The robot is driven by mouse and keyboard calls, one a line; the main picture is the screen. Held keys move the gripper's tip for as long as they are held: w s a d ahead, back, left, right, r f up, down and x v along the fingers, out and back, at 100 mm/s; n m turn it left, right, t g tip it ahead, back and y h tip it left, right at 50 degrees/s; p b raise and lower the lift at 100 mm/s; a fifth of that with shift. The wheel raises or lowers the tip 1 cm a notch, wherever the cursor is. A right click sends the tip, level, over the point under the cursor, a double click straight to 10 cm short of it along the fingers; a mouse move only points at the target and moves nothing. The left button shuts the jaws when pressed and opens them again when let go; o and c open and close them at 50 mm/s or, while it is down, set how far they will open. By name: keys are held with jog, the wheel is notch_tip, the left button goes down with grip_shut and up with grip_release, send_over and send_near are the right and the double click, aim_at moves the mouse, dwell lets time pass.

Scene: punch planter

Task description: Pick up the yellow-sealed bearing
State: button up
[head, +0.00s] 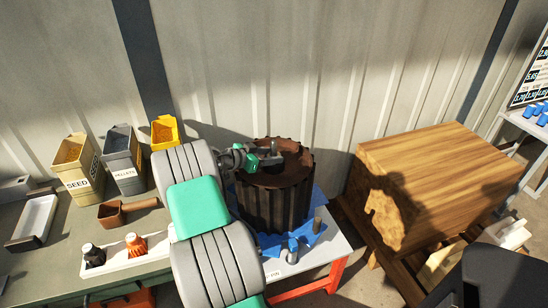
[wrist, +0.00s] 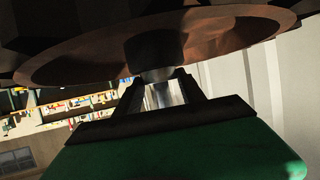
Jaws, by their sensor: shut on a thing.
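A dark ribbed drum (head: 275,205) with a rusty brown top stands on the white-topped bench. My gripper (head: 270,156) is low over the drum's top, near its middle. In the wrist view my gripper (wrist: 160,84) is shut on a small grey round part (wrist: 157,73). The part is in shadow beside the rusty disc (wrist: 85,66), and I cannot tell whether it touches the disc. No yellow seal shows on it, so I cannot tell whether it is the yellow-sealed bearing. My wrist hides some of the drum's top.
Seed (head: 78,170) and pellet (head: 122,158) bins, a yellow bin (head: 166,132) and a white tray (head: 125,258) with bottles are left. The corrugated wall is close behind.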

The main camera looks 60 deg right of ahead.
grip_shut()
